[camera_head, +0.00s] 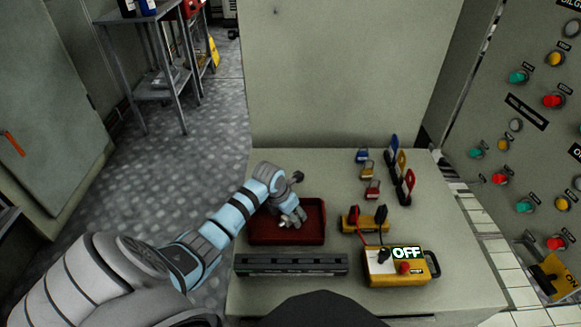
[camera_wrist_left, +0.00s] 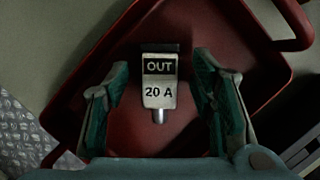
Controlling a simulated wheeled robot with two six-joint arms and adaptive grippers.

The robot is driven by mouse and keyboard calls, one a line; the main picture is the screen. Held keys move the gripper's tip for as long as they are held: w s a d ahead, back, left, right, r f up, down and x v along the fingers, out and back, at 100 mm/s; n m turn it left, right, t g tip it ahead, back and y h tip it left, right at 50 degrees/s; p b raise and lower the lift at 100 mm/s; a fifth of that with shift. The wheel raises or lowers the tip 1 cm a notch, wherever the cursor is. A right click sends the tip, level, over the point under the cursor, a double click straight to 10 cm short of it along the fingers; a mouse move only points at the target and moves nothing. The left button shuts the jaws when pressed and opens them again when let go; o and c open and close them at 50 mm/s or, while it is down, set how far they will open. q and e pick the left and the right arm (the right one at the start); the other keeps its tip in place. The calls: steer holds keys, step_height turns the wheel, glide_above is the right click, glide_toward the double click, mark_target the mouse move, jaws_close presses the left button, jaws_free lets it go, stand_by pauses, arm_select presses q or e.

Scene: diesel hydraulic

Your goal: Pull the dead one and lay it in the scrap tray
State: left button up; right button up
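The red scrap tray (camera_head: 262,236) sits on the bench, in front of the panel. My left gripper (camera_head: 293,219) is over it, pointing down. In the left wrist view, a small pale fuse-like piece (camera_wrist_left: 159,97) marked "OUT" and "20 A", with a metal pin at one end, shows against the tray floor (camera_wrist_left: 215,40). It is between the fingers of my left gripper (camera_wrist_left: 161,105), which stand apart with a gap on each side of it. Whether it rests fully on the floor is hard to tell. My right gripper is not in view.
A dark slotted rail (camera_head: 290,264) lies in front of the tray. Right of it are a yellow tester (camera_head: 385,278) reading "OFF" and a yellow block (camera_head: 352,222) with leads. Padlocks (camera_head: 367,170) and coloured tags (camera_head: 402,165) stand behind. A switch panel (camera_head: 530,130) is at right.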

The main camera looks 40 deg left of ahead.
mark_target(281, 224)
arm_select(q)
steer(key=v, duration=1.2)
